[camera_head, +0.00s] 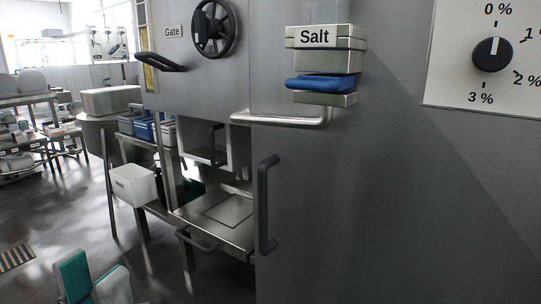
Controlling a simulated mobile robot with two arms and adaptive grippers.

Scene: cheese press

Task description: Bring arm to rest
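My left gripper (93,278) shows at the bottom left edge, with two teal-and-white fingertips spread apart and nothing between them. It is low over the floor, away from the machine. The rest of my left arm is out of the picture. My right gripper and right arm are not in view. The grey cheese press (365,200) fills the middle and right. Its open lower bay (220,215) holds a flat metal plate with a handle.
The press carries a salt unit (325,60) with a blue lever (320,83), a protruding metal handle (285,118), a dark door handle (266,205), a gate wheel (213,28) and a dial (492,54). A white bin (133,185) stands left. Open floor (60,215) lies at lower left.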

